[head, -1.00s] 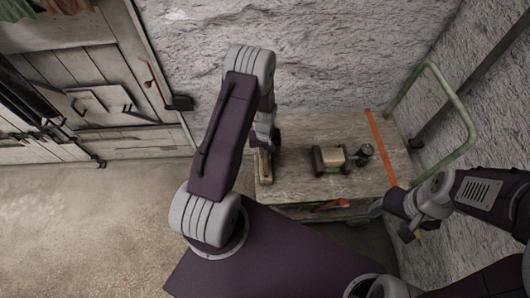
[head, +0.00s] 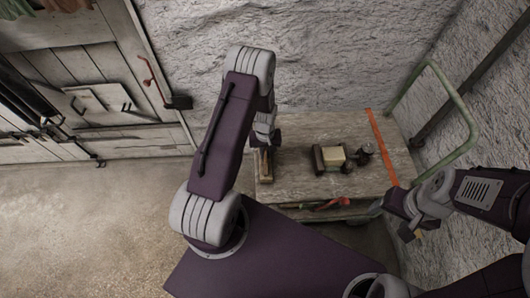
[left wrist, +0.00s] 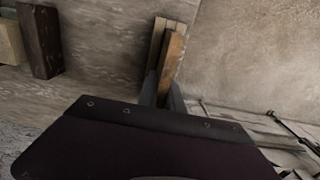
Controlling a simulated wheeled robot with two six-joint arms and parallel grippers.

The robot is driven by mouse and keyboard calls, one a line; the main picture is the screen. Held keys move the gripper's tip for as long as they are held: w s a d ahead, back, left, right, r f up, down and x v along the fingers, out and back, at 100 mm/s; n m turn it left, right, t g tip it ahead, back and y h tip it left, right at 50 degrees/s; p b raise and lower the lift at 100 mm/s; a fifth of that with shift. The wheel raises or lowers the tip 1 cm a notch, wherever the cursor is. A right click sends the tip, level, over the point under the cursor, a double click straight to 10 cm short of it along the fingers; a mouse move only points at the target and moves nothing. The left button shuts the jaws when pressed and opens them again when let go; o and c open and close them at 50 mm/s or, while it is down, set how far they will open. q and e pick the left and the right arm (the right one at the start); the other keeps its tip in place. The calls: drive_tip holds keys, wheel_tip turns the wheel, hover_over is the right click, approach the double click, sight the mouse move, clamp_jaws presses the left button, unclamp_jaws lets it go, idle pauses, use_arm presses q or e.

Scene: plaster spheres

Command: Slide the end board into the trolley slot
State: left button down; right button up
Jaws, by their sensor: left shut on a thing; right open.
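The trolley (head: 290,136) has a worn wooden top against the rough wall. My left gripper (left wrist: 164,95) is at the trolley's left end, shut on the end board (left wrist: 173,58), a narrow brown wooden piece. The end board also shows in the head view (head: 265,165), partly hidden by my left arm. A second wooden strip (left wrist: 157,40) lies right beside it; I cannot tell whether the board is in the slot, and the slot itself is not clear. My right gripper (head: 412,232) is open and empty, low at the trolley's right front.
On the trolley top stand a dark block (head: 318,159), a cream block (head: 333,157) and a small dark item (head: 362,158). A red item (head: 335,203) lies on the lower shelf. A green handle (head: 468,130) rises at the right end. Open floor lies to the left.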

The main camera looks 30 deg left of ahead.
use_arm(q)
drive_tip(key=shift+f+b, duration=1.25)
drive_tip(key=shift+f, duration=0.5)
drive_tip(key=c, duration=1.4)
unclamp_jaws()
drive_tip(key=shift+r, duration=0.1)
drive_tip(key=shift+r+p, duration=1.85)
drive_tip(key=shift+r, duration=0.2)
